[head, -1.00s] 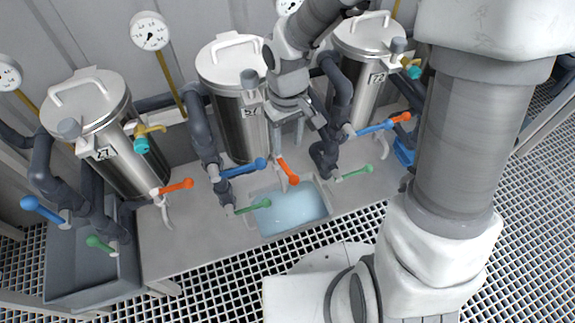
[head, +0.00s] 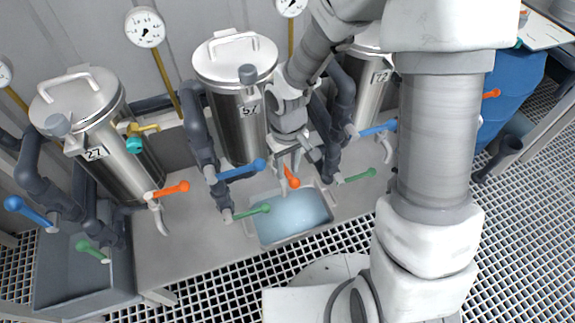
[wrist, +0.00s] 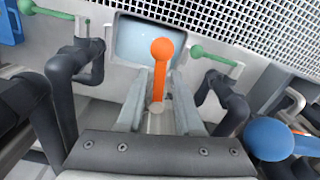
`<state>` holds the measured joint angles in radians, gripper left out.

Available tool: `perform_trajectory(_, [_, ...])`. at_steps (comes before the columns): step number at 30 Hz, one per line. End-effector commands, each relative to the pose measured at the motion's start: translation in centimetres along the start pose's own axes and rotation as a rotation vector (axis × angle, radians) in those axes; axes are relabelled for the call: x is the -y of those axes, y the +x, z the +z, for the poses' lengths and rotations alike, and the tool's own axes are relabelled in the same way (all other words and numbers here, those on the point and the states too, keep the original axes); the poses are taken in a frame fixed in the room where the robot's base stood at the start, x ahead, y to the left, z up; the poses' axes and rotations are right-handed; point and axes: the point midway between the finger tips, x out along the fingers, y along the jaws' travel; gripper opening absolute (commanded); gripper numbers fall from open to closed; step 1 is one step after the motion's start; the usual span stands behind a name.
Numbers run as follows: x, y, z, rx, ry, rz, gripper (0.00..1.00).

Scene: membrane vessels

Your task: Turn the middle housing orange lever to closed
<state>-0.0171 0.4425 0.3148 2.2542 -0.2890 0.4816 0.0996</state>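The middle housing (head: 238,125) is a steel vessel with a handled lid and a tag reading 57. Its orange lever (head: 291,178) sits low in front of it, partly hidden by my gripper (head: 288,168) in the head view. In the wrist view the orange lever (wrist: 160,70) stands between the two grey fingers of my gripper (wrist: 158,88), its ball end pointing toward the basin. The fingers are apart, with a gap visible on each side of the lever. Whether either finger touches the lever cannot be told.
A blue lever (head: 243,169) and a green lever (head: 252,211) on dark pipes are left of my gripper. Another blue lever (head: 378,129) and green lever (head: 357,175) are to the right. A water basin (head: 292,214) lies below. Vessel 27 (head: 112,150) stands left.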

Motion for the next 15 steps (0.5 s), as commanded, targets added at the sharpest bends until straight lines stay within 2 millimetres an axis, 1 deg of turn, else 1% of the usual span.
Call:
perform_trajectory(1, [0.00, -0.01, -0.01, 0.000, 0.000, 0.000, 0.24])
perform_trajectory(5, [0.00, -0.02, -0.01, 0.000, 0.000, 0.000, 0.00])
perform_trajectory(15, [0.00, -0.03, -0.02, -0.001, 0.000, 0.000, 0.00])
